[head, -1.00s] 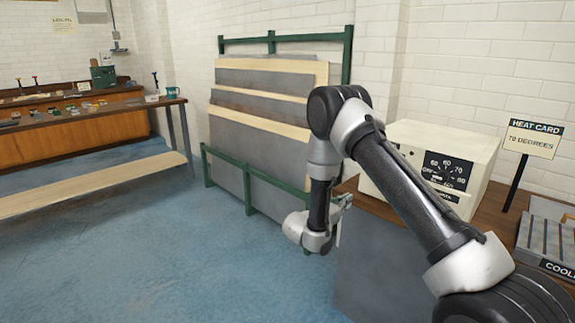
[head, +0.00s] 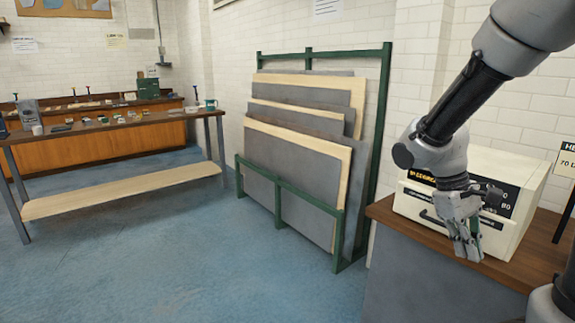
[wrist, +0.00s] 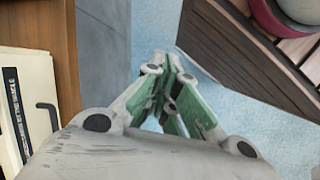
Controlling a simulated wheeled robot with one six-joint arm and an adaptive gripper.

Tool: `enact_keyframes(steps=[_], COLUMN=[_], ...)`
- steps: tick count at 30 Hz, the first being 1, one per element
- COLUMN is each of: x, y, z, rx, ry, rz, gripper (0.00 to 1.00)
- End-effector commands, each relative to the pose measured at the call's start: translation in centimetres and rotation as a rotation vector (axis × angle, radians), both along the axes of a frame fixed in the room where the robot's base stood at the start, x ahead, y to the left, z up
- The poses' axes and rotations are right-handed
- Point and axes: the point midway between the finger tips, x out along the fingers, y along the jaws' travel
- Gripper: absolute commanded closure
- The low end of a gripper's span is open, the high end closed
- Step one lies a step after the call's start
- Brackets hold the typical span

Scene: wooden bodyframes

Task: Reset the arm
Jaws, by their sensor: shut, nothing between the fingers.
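My arm comes in from the upper right of the head view and bends down at the wrist. My gripper (head: 468,250) hangs pointing downward in front of the cream heater box (head: 520,185). In the wrist view my gripper (wrist: 172,65) shows its two green-padded fingers drawn together at the tips, with nothing between them. I cannot tell from the head view how far the gripper is from the box front.
The box stands on a brown-topped counter (head: 400,225). A green rack (head: 385,130) holding grey and wooden sheets stands left of it. A bench with a lower shelf (head: 120,190) is at the left. Blue floor (head: 170,265) between is clear.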

Motion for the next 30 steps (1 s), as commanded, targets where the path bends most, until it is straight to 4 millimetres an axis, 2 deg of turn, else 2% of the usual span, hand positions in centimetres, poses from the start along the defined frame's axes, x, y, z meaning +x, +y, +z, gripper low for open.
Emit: enact_keyframes(steps=[1,8,12,16,21,30], x=[-1.1,-5.3,-7.0,-7.8,-8.3,-8.3], y=[0.5,2.8,2.7,2.1,1.7,1.7], z=[1.3,5.9,8.7,10.8,11.8,11.7], rx=[0.054,0.272,0.326,0.338,0.341,0.338], ry=[-0.075,-0.380,-0.535,-0.640,-0.693,-0.689], rz=[-0.060,-0.260,-0.299,-0.306,-0.314,-0.317], gripper=[1.00,1.00,1.00,1.00,1.00,1.00])
